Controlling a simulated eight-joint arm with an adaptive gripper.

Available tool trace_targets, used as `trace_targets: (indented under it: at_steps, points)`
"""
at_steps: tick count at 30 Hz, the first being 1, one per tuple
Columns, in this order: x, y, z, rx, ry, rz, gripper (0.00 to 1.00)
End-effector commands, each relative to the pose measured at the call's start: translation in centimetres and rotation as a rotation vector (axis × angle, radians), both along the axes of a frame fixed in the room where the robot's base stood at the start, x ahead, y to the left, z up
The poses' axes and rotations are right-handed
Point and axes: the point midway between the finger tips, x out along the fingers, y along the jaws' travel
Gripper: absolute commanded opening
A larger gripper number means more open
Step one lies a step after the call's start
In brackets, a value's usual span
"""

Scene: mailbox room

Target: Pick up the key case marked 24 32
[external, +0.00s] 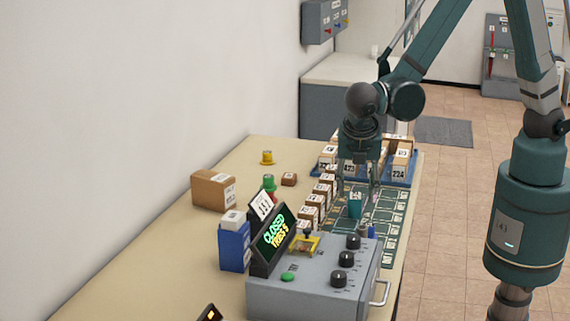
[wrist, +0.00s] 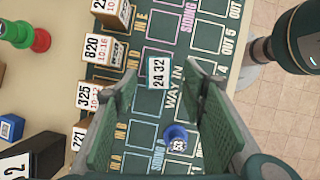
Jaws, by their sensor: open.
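The key case marked 24 32 (wrist: 159,72) has a white top with black digits and a teal body. It stands on the dark green printed board (wrist: 140,105), by the words WAY IN. In the external view the teal case (external: 354,206) is below my gripper (external: 357,190). My gripper is open and empty, pointing down. In the wrist view its two fingers (wrist: 157,80) are spread to the left and right of the case, with a gap on each side. I cannot tell exactly how far above the case the fingertips are.
A blue piece marked 53 (wrist: 177,138) stands near the case. Numbered boxes (wrist: 100,48) line the board's left side. A blue tray (external: 408,182) of boxes stands behind. A grey control box (external: 310,290) with knobs and a CLOSED sign (external: 273,238) stands in front.

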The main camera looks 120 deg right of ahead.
Motion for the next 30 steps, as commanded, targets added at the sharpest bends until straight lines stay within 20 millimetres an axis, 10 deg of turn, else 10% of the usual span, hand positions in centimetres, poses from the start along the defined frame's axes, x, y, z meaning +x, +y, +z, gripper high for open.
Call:
trace_targets:
  at_steps: [30]
  points:
    - [-0.9,-1.6,-4.9,0.0,0.0,0.0,0.41]
